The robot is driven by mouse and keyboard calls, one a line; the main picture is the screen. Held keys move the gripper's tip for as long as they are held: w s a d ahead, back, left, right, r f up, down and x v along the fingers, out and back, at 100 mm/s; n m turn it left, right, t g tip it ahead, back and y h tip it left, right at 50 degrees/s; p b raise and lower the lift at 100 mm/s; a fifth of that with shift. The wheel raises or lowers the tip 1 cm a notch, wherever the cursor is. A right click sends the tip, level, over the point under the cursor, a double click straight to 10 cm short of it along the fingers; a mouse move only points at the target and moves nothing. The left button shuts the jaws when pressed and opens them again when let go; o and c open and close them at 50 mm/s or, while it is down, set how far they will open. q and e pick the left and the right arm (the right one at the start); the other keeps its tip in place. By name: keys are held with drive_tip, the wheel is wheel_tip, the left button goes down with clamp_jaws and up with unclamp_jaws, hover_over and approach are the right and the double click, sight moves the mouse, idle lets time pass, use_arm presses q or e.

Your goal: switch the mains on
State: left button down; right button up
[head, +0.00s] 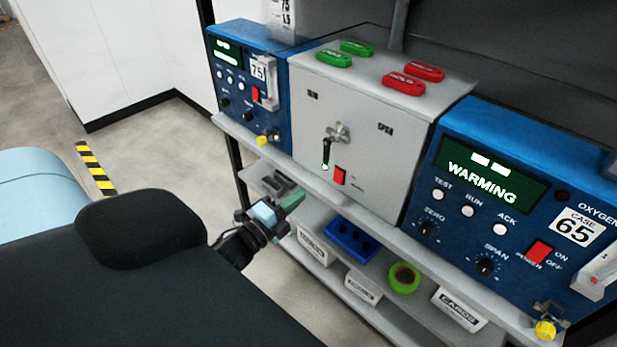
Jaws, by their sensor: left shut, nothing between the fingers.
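The grey central box (360,115) carries a red rocker switch (339,176) low on its front, with small lettering beside it too blurred to read. A black lever (326,154) with a pale tip hangs just left of and above the switch. The right blue analyser (478,230) has its own red power switch (534,254) marked ON and OFF, and its display reads WARMING. My left gripper (290,202) is shut and empty, below and left of the grey box's red switch, apart from it in the picture. My right gripper is out of view.
Green tags (334,58) and red tags (404,83) lie on the grey box. A left blue analyser (242,85) stands beside it. Open floor lies left.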

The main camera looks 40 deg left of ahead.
use_arm(q)
drive_tip(key=shift+s, duration=0.75)
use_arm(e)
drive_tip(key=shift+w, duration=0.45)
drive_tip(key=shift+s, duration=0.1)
